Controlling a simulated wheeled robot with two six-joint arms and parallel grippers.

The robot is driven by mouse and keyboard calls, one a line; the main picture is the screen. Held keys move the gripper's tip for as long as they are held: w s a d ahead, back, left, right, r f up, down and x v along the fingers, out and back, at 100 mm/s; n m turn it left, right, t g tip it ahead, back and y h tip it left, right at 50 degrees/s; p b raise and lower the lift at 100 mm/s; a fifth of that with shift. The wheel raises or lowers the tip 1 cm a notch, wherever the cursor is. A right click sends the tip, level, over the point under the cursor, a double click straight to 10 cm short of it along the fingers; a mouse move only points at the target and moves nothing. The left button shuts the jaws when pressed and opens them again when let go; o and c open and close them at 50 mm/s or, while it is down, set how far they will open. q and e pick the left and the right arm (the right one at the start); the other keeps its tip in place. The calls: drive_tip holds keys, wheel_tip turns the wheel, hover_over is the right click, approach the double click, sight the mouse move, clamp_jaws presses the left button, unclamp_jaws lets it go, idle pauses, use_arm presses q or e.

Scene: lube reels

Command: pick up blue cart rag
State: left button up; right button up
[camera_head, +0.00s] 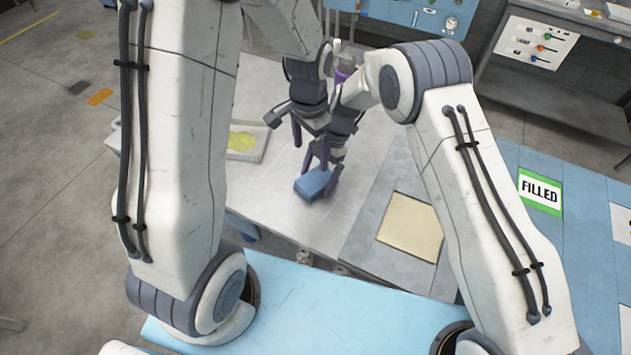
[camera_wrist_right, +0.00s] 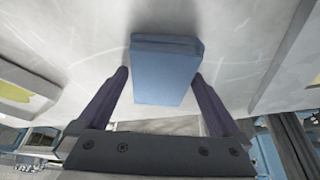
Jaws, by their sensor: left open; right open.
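The blue cart rag (camera_head: 313,185) is a folded, block-like blue cloth lying on the pale metal cart top. My right gripper (camera_head: 320,178) reaches down over it with its purple fingers apart. In the right wrist view the rag (camera_wrist_right: 166,70) lies between the fingertips of my right gripper (camera_wrist_right: 160,75), with a gap at the left finger and little or none at the right. My left gripper (camera_head: 303,130) is open, just behind and above the right one. It is partly hidden, and I see nothing held in it.
A tray with a yellow-green patch (camera_head: 243,141) lies left of the rag. A beige square pad (camera_head: 411,226) lies on the grey surface to the right. A green-bordered FILLED sign (camera_head: 540,191) is farther right. My two grippers overlap closely in the head view. Cart top around the rag is clear.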

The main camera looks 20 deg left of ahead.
sight(312, 181)
drive_tip(key=c, duration=1.3)
drive_tip(key=shift+r, duration=0.4)
wheel_tip(312, 181, up, 4)
drive_tip(key=shift+f, duration=0.2)
drive_tip(key=w+d, duration=0.3)
drive_tip(key=w, duration=0.1)
drive_tip(key=w+d, duration=0.3)
drive_tip(key=w, duration=0.2)
drive_tip(key=w+d, duration=0.3)
drive_tip(key=w, duration=0.1)
drive_tip(key=shift+w+f, duration=0.3)
drive_tip(key=shift+w, duration=0.05)
drive_tip(key=shift+w+d, duration=0.5)
drive_tip(key=shift+w, duration=0.15)
drive_tip(key=shift+r, duration=0.1)
